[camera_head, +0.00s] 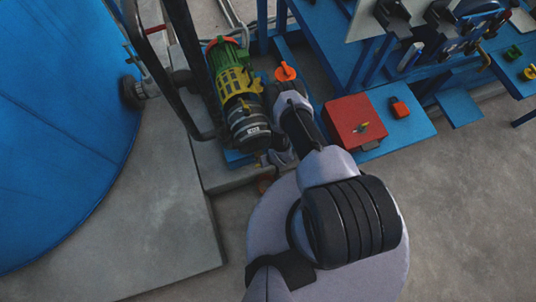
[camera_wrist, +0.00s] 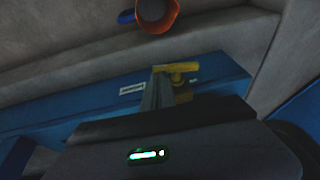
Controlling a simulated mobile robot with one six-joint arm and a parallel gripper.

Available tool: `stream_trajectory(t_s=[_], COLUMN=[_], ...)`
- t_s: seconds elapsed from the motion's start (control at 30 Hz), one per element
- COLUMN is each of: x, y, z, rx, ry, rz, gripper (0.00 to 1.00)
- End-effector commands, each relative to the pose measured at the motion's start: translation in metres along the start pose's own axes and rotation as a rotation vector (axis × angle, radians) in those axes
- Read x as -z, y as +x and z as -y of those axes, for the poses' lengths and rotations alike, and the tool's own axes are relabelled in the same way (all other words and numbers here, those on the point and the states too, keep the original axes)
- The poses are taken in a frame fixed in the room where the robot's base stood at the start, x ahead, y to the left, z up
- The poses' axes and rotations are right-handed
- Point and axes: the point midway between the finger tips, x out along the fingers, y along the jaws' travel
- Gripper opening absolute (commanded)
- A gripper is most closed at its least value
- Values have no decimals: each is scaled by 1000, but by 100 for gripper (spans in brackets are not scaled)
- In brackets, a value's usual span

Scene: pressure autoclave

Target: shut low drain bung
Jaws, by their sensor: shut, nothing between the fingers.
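In the wrist view, a small valve with a yellow bar handle (camera_wrist: 180,67) and a brass-coloured body sits at the blue beam; it looks like the low drain bung. The handle lies crosswise, nearly level in the picture. My gripper (camera_wrist: 158,78) is shut and empty, its grey fingers pointing at the handle's left end and overlapping it in the picture. I cannot tell whether they touch. The lower part of the valve is partly hidden behind my gripper. In the head view, my arm covers most of this low area.
An orange cup with a blue handle (camera_wrist: 158,14) is beyond the blue beam (camera_wrist: 60,112), which bears a white label (camera_wrist: 132,88). In the head view, a green and yellow motor (camera_head: 235,88) stands left of my arm, and a red box (camera_head: 352,120) right of it.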

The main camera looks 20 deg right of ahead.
Motion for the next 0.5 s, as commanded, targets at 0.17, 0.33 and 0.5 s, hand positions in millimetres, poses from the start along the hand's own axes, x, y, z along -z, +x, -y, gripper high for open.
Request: stream_trajectory(t_s=[0.17, 0.33, 0.5], x=[0, -1, -1], y=[1, 2, 4], z=[-1, -3, -5], rx=[0, 0, 0], ry=[0, -1, -1], rz=[0, 0, 0], gripper=[0, 0, 0])
